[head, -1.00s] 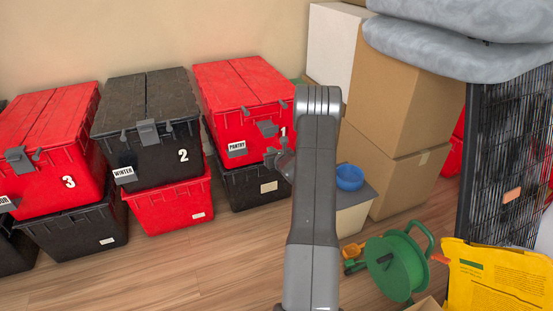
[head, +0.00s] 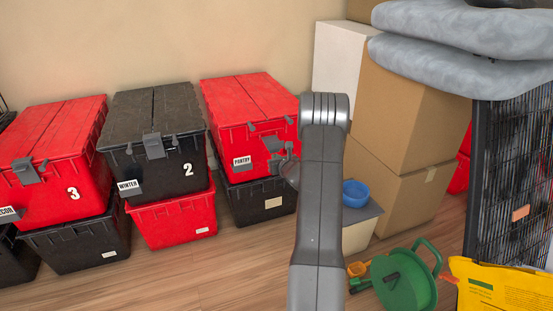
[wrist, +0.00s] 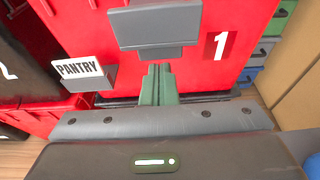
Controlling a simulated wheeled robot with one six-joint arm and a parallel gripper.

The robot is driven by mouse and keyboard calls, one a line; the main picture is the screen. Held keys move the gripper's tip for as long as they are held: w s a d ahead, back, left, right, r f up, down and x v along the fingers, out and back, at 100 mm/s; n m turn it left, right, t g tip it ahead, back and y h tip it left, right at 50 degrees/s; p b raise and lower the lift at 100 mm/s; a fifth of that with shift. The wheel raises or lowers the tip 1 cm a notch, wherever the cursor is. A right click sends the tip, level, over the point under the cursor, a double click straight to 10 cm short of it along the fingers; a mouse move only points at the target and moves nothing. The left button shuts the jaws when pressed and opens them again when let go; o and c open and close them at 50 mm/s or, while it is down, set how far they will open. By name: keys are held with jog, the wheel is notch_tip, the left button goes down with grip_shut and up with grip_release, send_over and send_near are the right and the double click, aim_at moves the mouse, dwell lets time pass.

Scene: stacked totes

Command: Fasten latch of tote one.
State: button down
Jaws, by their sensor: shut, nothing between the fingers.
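Tote one (head: 222,118) is the red lidded tote with the PANTRY label, at the right end of the row. Its number 1 (wrist: 221,43) shows in the wrist view; my arm hides it in the head view. Its grey latch (head: 273,143) is on the front, and in the wrist view the latch (wrist: 155,25) is a wide plate at the top centre. My gripper (wrist: 158,70) is shut and empty, its fingertips just below the latch's lower edge. I cannot tell whether they touch it. In the head view my gripper (head: 283,160) is partly hidden by my arm.
A black tote (head: 260,213) is under tote one. Tote two (head: 140,165) and tote three (head: 45,190) stand to the left. Cardboard boxes (head: 410,120), a blue bowl (head: 356,194) and a green reel (head: 405,285) are to the right.

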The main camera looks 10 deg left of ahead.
jog(key=shift+r+p, duration=0.3)
jog(key=shift+p, duration=0.45)
